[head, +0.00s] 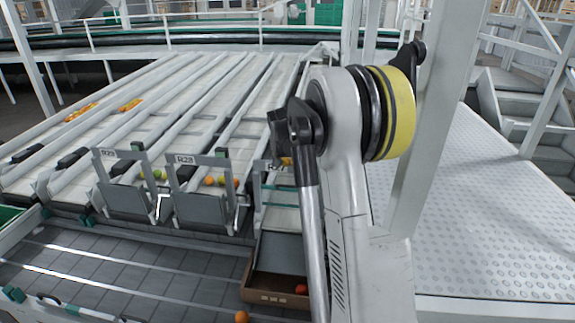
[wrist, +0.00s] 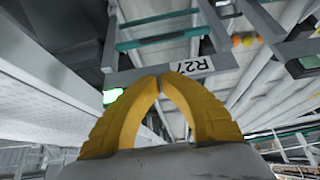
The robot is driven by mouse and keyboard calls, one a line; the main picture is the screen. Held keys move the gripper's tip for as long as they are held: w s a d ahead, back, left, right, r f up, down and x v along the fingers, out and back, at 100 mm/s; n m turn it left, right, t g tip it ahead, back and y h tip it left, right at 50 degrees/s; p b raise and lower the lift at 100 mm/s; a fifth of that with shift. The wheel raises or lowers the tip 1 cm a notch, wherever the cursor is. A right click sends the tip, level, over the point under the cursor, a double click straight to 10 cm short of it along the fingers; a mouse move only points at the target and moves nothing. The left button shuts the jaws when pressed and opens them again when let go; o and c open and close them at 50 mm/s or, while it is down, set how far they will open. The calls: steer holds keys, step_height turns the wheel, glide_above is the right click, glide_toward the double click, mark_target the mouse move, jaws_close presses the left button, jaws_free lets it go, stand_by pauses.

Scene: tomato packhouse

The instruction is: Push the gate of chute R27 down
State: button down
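The label plate of chute R27 (wrist: 190,67) crosses the wrist view just beyond my fingertips, with its lettering upside down. Two green crossbars (wrist: 158,40) of the chute show past it. In the head view, chute R27 (head: 279,218) is right of two chutes with grey gate plates, and my arm covers part of its frame and label. The tips overlap the label plate in the picture; contact cannot be told.
Neighbouring gates (head: 200,212) hold back several tomatoes (head: 222,180). A cardboard box (head: 272,297) with a red tomato (head: 301,289) sits below R27. An orange tomato (head: 242,317) lies near it. A white post (head: 428,120) and a studded metal walkway (head: 480,215) are on the right.

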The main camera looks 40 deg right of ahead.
steer(key=b, duration=0.2)
glide_above(291, 202)
steer(key=s, duration=0.1)
step_height(291, 202, down, 7)
steer(key=shift+s+a+f+b, duration=0.2)
steer(key=shift+a+f+b, duration=0.4)
steer(key=shift+a+f, duration=0.25)
steer(key=shift+s+f, duration=0.1)
steer(key=shift+f, duration=0.4)
step_height(291, 202, down, 9)
steer(key=b, duration=0.4)
steer(key=shift+f+b, duration=0.2)
steer(key=shift+b, duration=0.15)
